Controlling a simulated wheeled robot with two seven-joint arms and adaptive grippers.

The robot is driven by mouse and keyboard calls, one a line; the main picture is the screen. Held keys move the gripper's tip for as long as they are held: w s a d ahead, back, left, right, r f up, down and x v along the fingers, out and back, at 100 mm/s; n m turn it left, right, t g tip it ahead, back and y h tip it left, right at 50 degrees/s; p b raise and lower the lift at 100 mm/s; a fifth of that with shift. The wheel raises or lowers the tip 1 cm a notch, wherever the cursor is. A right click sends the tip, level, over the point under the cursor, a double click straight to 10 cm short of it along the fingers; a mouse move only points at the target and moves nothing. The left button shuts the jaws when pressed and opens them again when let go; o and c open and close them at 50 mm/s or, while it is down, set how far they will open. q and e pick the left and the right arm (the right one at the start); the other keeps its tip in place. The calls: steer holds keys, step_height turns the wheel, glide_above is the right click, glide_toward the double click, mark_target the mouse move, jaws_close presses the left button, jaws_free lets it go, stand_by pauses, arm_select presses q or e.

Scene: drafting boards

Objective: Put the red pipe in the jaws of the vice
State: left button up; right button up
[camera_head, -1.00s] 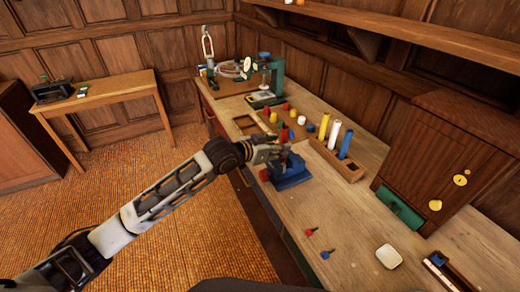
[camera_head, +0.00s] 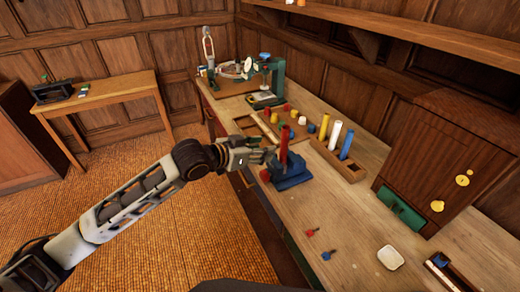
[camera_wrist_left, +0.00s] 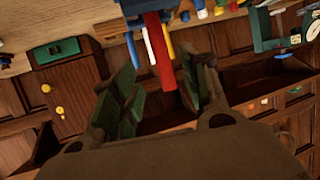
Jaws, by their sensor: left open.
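The red pipe (camera_head: 284,143) stands upright at the blue vice (camera_head: 291,174) on the workbench. Its lower end appears to sit between the vice's jaws, though the exact fit is too small to tell. My left gripper (camera_head: 266,152) is open, just to the left of the pipe and apart from it. In the left wrist view the red pipe (camera_wrist_left: 159,52) rises from the blue vice (camera_wrist_left: 143,7), seen in the gap between the spread fingers (camera_wrist_left: 163,85). My right gripper is not in view.
A wooden rack (camera_head: 340,162) with yellow, white and blue pipes stands right of the vice. Behind is a board with coloured pegs (camera_head: 285,122). Small red and blue items and a white dish (camera_head: 390,258) lie nearer. A wooden cabinet (camera_head: 445,155) stands at the right.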

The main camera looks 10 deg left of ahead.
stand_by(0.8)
arm_select(q)
steer(key=w+a+f+n+y, duration=0.2)
steer(key=w+a+f, duration=0.35)
steer(key=f, duration=0.45)
steer(key=w+a+f+n+y, duration=0.2)
steer(key=w+a+f, duration=0.3)
steer(key=f, duration=0.6)
steer(key=s+a+f+n+g+y, duration=0.1)
steer(key=s+a+f, duration=0.2)
steer(key=f, duration=0.5)
steer(key=s+a+f+y, duration=0.1)
steer(key=s+a+f, duration=0.25)
steer(key=f, duration=0.55)
steer(key=s+a+f+n+g+y, duration=0.1)
steer(key=s+a+f, duration=0.15)
steer(key=f, duration=0.55)
steer(key=s+a+f+g+y, duration=0.2)
steer(key=s+a+f+g, duration=0.15)
steer(key=s+f, duration=1.65)
steer(key=s+f+g, duration=0.1)
steer(key=s+f, duration=0.2)
steer(key=s, duration=0.7)
steer(key=s+d+f+g, duration=0.1)
steer(key=s+f, duration=0.3)
steer(key=s, duration=0.6)
steer(key=s+d+f+g, duration=0.1)
steer(key=s+f, duration=0.3)
steer(key=s, duration=0.6)
steer(key=shift+d, duration=0.2)
